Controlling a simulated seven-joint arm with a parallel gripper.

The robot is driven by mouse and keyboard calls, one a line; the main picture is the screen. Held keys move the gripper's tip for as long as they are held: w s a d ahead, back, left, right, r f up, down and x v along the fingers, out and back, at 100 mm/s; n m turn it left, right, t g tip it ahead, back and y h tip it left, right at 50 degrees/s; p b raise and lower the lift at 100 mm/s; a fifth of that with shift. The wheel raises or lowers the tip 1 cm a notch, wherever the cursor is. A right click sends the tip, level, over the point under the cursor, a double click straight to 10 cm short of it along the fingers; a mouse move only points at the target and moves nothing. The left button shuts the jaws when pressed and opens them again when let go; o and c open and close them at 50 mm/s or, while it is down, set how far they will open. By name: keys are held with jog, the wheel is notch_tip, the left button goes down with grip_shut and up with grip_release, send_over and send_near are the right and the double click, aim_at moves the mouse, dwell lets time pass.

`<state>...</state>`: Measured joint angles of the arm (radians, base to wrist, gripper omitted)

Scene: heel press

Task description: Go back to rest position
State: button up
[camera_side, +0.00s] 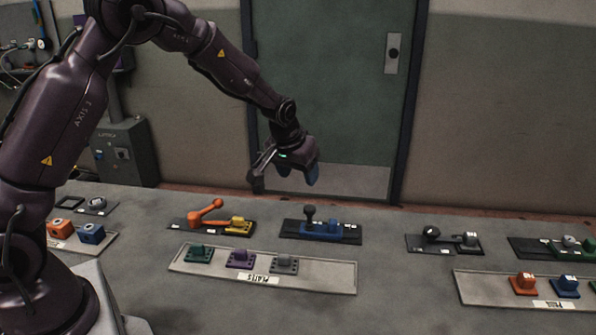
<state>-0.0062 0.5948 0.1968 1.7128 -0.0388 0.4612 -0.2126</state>
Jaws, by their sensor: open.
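My gripper (284,180) hangs in the air above the far side of the table, in front of the green door. Its fingers point down and are apart, with nothing seen between them. It is above and a little left of a black base with a blue block (321,230) and a dark knobbed lever (309,215). To the left, another dark base carries an orange lever (206,214) and a yellow block (238,225). My gripper touches none of these.
A grey tray (330,282) in front holds a green, a purple and a grey block. At right are a dark base with a black lever (432,233), another base with a green piece (570,242), and a tray with orange and blue blocks (470,287). Orange and blue blocks (91,233) sit at left.

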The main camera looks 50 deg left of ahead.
jog(key=s+d+r+m, duration=0.1)
jog(key=s+d+r, duration=0.2)
jog(key=s, duration=0.6)
jog(key=s+d+r+m+t+h, duration=0.1)
jog(key=s+d+r+m, duration=0.1)
jog(key=s+r, duration=0.6)
jog(key=s+d+r+m, duration=0.1)
jog(key=s+d+r, duration=0.3)
jog(key=s, duration=0.8)
jog(key=shift+r+t+h, duration=0.3)
jog(key=shift+r+h, duration=0.1)
jog(key=shift+r, duration=0.3)
jog(key=shift+d, duration=0.1)
